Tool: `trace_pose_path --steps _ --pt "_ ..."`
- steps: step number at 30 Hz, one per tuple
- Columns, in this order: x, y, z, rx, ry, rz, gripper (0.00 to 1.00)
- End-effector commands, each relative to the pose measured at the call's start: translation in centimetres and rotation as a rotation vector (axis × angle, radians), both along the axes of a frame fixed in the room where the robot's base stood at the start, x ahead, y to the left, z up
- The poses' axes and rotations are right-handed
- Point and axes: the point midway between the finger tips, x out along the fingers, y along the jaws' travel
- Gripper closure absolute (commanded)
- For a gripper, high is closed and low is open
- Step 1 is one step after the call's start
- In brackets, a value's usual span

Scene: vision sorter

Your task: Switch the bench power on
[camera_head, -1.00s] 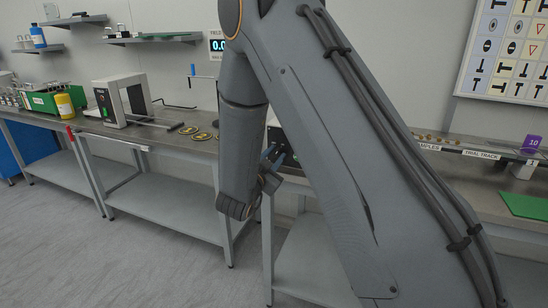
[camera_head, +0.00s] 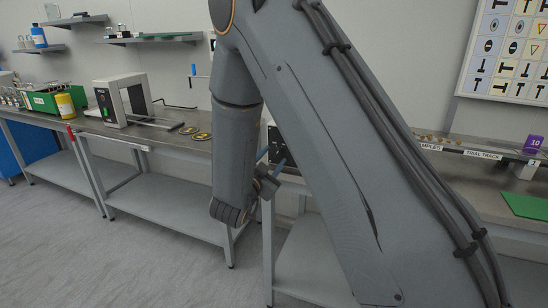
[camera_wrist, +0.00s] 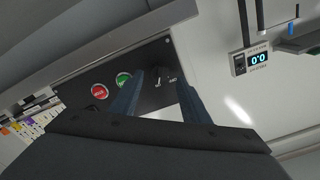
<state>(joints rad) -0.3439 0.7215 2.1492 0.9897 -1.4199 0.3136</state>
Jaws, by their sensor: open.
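A dark control panel (camera_wrist: 108,72) is in the wrist view, turned at a slant. It carries a red button (camera_wrist: 101,90), a green button (camera_wrist: 124,78) and a black rotary knob (camera_wrist: 161,75) with small markings that I cannot read. My gripper (camera_wrist: 160,84) is open and empty, its two blue fingers pointing at the panel. In the picture the knob shows between the fingertips; I cannot tell the distance left to it. In the head view my gripper (camera_head: 279,165) is in front of the dark box (camera_head: 272,143) on the bench, which my arm mostly hides.
A lit display (camera_wrist: 257,59) reading 0.0 is on the wall at right in the wrist view. A purple block (camera_head: 532,144) is at the right.

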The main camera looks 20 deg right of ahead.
Motion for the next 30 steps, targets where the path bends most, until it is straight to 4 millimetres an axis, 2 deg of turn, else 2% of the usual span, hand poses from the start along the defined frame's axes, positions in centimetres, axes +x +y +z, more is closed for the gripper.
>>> trace_pose_path --steps 6,12,24,30 --pt "-2.8 2.3 -0.1 0.0 0.0 0.004 0.58" --pt "-4.1 3.2 0.0 0.0 0.001 0.003 0.58" --pt "-4.0 3.2 -0.1 0.01 0.016 0.014 0.58" --pt "-2.8 3.5 -1.4 0.102 0.191 0.146 0.58"
